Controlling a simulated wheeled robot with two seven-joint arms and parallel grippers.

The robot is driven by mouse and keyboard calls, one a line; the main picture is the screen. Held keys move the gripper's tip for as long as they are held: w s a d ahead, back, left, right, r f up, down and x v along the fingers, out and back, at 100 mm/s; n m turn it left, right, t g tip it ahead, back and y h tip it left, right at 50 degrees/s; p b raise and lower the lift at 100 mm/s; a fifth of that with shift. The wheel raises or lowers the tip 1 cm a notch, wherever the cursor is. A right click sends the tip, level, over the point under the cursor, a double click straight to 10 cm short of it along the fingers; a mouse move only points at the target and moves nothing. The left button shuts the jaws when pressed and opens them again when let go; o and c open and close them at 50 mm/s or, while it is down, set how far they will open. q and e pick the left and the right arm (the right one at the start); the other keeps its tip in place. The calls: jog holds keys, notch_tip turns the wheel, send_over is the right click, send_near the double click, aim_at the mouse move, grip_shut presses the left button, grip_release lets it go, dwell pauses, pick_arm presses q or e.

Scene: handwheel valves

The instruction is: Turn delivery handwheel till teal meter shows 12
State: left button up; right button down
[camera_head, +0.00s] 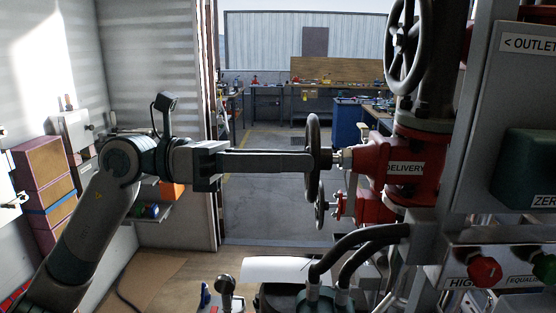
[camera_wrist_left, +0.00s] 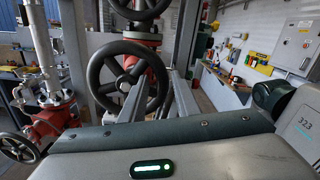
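The delivery handwheel (camera_head: 313,135) is a dark spoked wheel, seen edge-on in the head view, on a red valve body (camera_head: 405,190) labelled DELIVERY. It faces me in the left wrist view (camera_wrist_left: 96,72). My left gripper (camera_head: 308,161) reaches in from the left, fingertips at the wheel's rim. In the left wrist view its two fingers (camera_wrist_left: 162,88) stand apart, with the right side of the rim between them; contact cannot be told. A dark teal housing (camera_head: 528,165) is cut off at the right; no meter reading shows. My right gripper is not in view.
A larger dark handwheel (camera_head: 404,45) stands above, and a small red-hubbed wheel (camera_head: 321,202) sits just below the delivery wheel. Black hoses (camera_head: 350,250) curve below the valve. Red knob (camera_head: 484,270) is at lower right. Open floor (camera_head: 265,190) lies behind.

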aim_at(317, 156)
pick_arm(q)
jog(key=shift+s+d, duration=0.1)
jog(key=shift+d, duration=0.25)
jog(key=d, duration=0.3)
jog(key=shift+w+d+r+p, duration=0.1)
jog(key=shift+w+r+p, duration=0.15)
jog(key=shift+r+p, duration=0.15)
jog(key=shift+w+a+r, duration=0.15)
jog(key=shift+w+a, duration=0.05)
jog(key=c, duration=0.6)
jog(key=shift+c, duration=0.2)
